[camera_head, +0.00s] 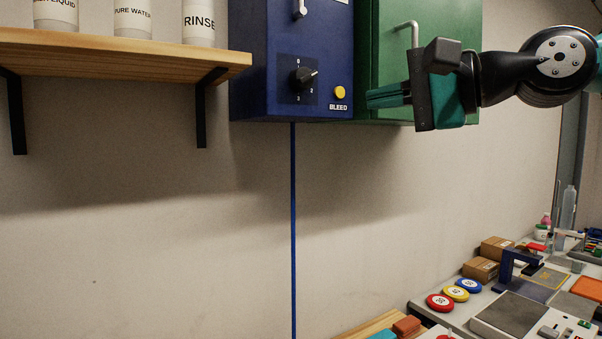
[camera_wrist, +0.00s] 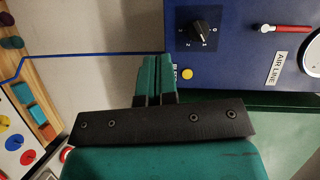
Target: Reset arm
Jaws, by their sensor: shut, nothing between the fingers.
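My gripper (camera_head: 370,99) is at the upper right of the head view, in front of the green cabinet (camera_head: 440,60) and pointing left. Its green fingers are shut together with nothing between them, and they also show in the wrist view (camera_wrist: 155,75). In the head view the fingertips are just right of the yellow BLEED button (camera_head: 340,92) on the blue wall box (camera_head: 260,70). In the wrist view the button (camera_wrist: 187,73) is just right of the fingertips. I cannot tell whether they touch the box.
The box has a black dial (camera_head: 302,78) and, in the wrist view, a red-handled AIR LINE lever (camera_wrist: 285,29). A wooden shelf (camera_head: 120,55) with white bottles is at the left. A bench (camera_head: 450,318) with discs and cardboard boxes is lower right.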

